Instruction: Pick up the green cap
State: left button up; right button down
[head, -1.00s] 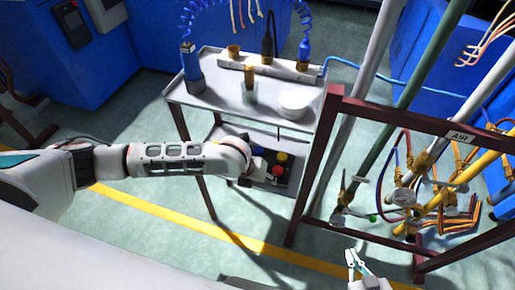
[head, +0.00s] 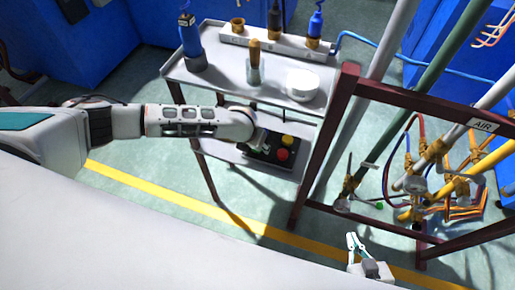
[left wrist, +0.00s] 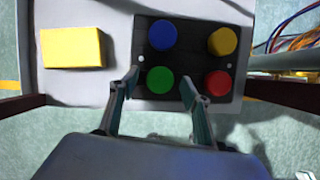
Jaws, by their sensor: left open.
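The green cap (left wrist: 160,80) sits in a dark tray (left wrist: 187,54) on the lower shelf, at the tray's near left corner in the left wrist view. My left gripper (left wrist: 161,82) is open, its two fingertips on either side of the green cap; I cannot tell whether they touch it. In the head view, my left arm covers the green cap and most of the left gripper. My right gripper (head: 356,242) is empty, its fingers apart, low in the head view, away from the shelf.
Beside the green cap are a red cap (left wrist: 217,83), a blue cap (left wrist: 162,35) and a yellow cap (left wrist: 222,41). A yellow block (left wrist: 72,47) lies left of the tray. The upper shelf (head: 225,82) overhangs behind; a maroon pipe frame (head: 326,140) stands to the right.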

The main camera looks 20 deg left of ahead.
pick_arm(q)
jog(key=shift+w, duration=0.1)
jog(key=c, duration=0.9)
pick_arm(e)
jog(key=shift+w+r, duration=0.35)
jog(key=shift+r, duration=0.05)
pick_arm(q)
jog(key=shift+o, duration=0.2)
